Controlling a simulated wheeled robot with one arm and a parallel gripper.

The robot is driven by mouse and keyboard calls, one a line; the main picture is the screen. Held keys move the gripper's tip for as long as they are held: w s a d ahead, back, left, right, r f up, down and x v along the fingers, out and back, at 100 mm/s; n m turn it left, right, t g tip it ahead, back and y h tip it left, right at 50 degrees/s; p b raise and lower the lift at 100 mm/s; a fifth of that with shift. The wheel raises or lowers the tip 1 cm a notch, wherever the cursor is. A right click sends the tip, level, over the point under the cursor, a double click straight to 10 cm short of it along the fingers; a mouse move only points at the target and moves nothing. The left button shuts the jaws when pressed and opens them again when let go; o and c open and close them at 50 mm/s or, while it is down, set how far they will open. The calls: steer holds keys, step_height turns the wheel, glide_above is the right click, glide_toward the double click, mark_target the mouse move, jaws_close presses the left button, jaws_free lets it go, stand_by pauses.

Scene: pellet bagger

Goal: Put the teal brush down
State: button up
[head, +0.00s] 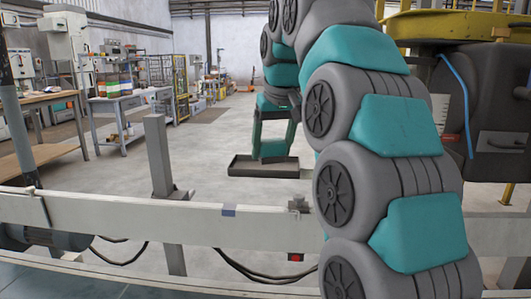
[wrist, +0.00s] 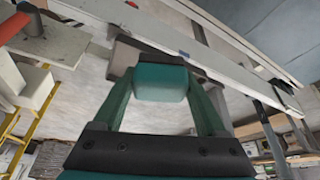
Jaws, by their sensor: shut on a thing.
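The teal brush (wrist: 160,83) is a teal block with a dark strip along its far edge, seen between my fingertips in the wrist view. My gripper (wrist: 160,95) is shut on it, with a green finger on each side. In the head view my gripper (head: 273,142) points down beyond the white rail, and the brush (head: 272,150) shows at its fingertips. A shallow dark tray (head: 263,171) lies behind or below the brush; I cannot tell the gap between them. The brush's underside is hidden.
A long white rail (head: 130,212) crosses the foreground, with a grey post (head: 158,155) behind it. Dark machinery (head: 490,110) under a yellow frame stands at right. Workbenches (head: 125,108) stand at left. The floor around the tray looks clear.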

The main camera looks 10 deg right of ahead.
steer(key=p, duration=0.1)
glide_above(265, 168)
steer(key=shift+s+f, duration=0.1)
steer(key=shift+f, duration=0.25)
steer(key=shift+s+f, duration=0.1)
steer(key=shift+f, duration=1.65)
steer(key=o, duration=1.5)
steer(key=shift+f+b, duration=0.1)
steer(key=shift+b, duration=0.2)
steer(key=shift+c, duration=0.2)
